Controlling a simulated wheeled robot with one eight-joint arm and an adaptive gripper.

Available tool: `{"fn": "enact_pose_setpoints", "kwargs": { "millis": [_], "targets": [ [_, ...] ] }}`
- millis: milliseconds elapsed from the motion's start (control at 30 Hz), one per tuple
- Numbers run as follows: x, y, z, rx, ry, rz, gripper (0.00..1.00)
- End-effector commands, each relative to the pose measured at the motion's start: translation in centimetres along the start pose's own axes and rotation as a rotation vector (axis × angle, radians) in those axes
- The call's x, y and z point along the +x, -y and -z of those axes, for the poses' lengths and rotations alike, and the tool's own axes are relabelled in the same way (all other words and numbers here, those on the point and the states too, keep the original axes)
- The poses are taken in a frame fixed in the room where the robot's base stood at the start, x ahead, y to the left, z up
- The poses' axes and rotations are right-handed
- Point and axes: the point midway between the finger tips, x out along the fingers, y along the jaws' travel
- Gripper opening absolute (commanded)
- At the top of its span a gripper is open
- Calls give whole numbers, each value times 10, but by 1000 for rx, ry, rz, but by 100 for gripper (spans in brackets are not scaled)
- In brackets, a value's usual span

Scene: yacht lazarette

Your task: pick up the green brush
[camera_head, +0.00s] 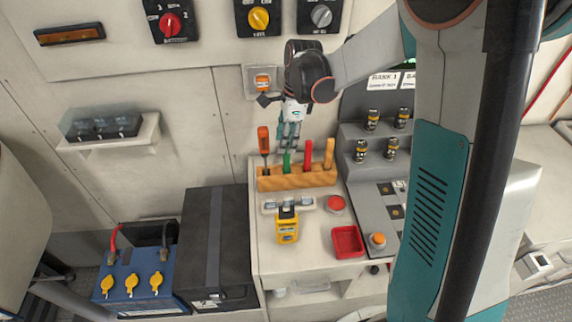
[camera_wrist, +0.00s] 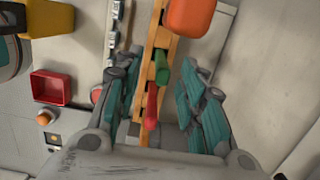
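The green brush (camera_head: 286,163) stands upright in a wooden rack (camera_head: 297,181) on the counter, between an orange-handled tool (camera_head: 263,140) and a red-handled tool (camera_head: 307,154). Only its green handle shows; its lower part is hidden. My gripper (camera_head: 289,141) is above the rack, pointing down, close over the green handle. In the wrist view, the fingers of my gripper (camera_wrist: 157,80) are spread apart with nothing held. The green handle (camera_wrist: 162,67) shows between them, near the tips, with the red handle (camera_wrist: 151,105) also between the fingers, nearer the palm.
A fourth handle, yellow-orange (camera_head: 329,153), stands at the rack's right end. In front are a yellow device (camera_head: 287,226), a red button (camera_head: 335,204) and a red tray (camera_head: 347,241). A wall outlet (camera_head: 263,82) is behind my wrist. A black case (camera_head: 214,245) stands left of the counter.

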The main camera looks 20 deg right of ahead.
Motion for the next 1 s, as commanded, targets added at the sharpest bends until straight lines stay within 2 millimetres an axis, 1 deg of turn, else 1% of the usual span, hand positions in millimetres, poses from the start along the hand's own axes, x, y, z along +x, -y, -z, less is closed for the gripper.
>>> {"fn": "enact_pose_setpoints", "kwargs": {
  "millis": [33,100,200,367,467,633,733,800,1000],
  "targets": [
    [11,0,0,-1,0,0,37],
    [21,0,0,-1,0,0,37],
    [29,0,0,-2,0,0,37],
    [36,0,1,-2,0,1,37],
    [44,2,3,-2,0,1,37],
    [68,6,9,-1,0,1,37],
    [81,5,8,-3,0,1,37],
    [85,5,7,-3,0,1,37],
    [84,5,7,-2,0,1,37]
  ]
}}
